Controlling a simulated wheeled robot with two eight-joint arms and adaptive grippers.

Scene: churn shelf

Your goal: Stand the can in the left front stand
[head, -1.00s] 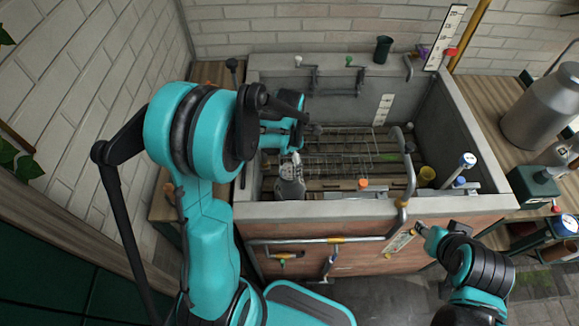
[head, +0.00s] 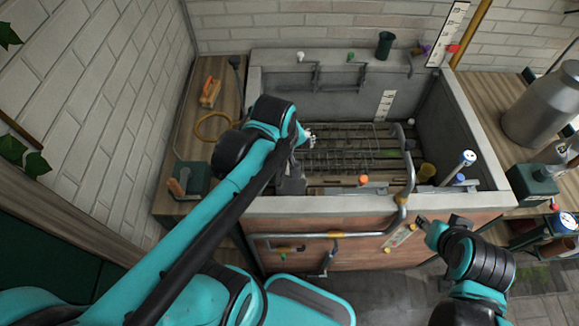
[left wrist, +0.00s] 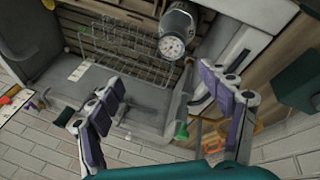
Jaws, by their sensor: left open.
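The can, a grey metal cylinder (head: 291,181), stands in the left front corner of the concrete trough (head: 330,206). My left arm partly hides it in the head view. In the head view the left gripper (head: 308,137) is behind the can, over the trough. My right gripper (head: 424,224) is low outside the front wall; its jaws are unclear.
A wire rack (head: 350,150) fills the trough's middle. A bent grey pipe (head: 410,165) crosses the front rim. The left worktop holds an orange-handled brush (head: 210,92), a yellow hose loop (head: 200,127) and a green box (head: 190,180). A large metal churn (head: 540,108) stands on the right.

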